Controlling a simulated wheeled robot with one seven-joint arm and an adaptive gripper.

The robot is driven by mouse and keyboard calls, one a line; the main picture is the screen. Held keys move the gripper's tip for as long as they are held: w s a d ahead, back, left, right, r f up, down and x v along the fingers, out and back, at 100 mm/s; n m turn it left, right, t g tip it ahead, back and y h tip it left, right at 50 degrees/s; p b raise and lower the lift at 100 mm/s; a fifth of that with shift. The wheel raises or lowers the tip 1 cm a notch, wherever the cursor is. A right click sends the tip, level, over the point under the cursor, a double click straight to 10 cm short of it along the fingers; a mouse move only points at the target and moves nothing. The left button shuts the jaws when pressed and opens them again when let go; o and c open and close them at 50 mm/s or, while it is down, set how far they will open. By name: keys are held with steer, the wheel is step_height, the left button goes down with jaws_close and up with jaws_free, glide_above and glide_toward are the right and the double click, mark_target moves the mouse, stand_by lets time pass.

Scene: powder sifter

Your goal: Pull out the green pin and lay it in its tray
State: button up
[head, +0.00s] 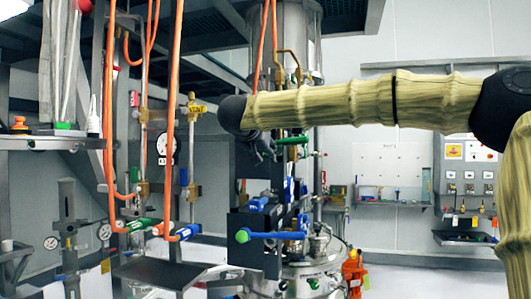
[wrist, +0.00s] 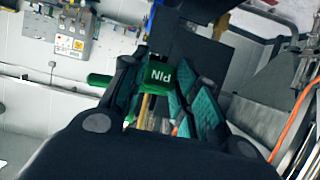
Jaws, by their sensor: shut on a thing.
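The green pin (wrist: 158,76), with white "PIN" lettering on its handle, lies between the fingers in the wrist view. It also shows in the head view (head: 293,140) as a short green bar beside the dark gripper. My gripper (wrist: 160,84) is shut on the pin's green handle. In the head view my gripper (head: 262,150) is at the upper part of the dark block assembly (head: 250,222), in front of the steel vessel. The fingers and the block hide the pin's shaft, so I cannot tell how deep it sits. I cannot tell which tray is the pin's.
A dark, tilted tray-like plate (head: 160,272) stands at lower left. A blue lever with a green tip (head: 270,235) sticks out below the gripper. Orange hoses (head: 170,110) hang at left. A wall shelf (head: 390,200) and a panel tray (head: 465,238) are at right.

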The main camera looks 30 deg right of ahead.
steer(key=shift+s+a+p, duration=0.5)
steer(key=shift+s+a, duration=0.6)
steer(key=shift+a, duration=0.2)
stand_by(0.9)
steer(key=shift+s+a+p, duration=1.1)
steer(key=shift+s+a, duration=0.8)
steer(key=shift+a, duration=0.3)
steer(key=s+a+p, duration=0.3)
steer(key=s+a, duration=0.1)
steer(key=a, duration=0.1)
steer(key=shift+s+a, duration=0.25)
steer(key=shift+s, duration=0.1)
stand_by(0.3)
stand_by(0.4)
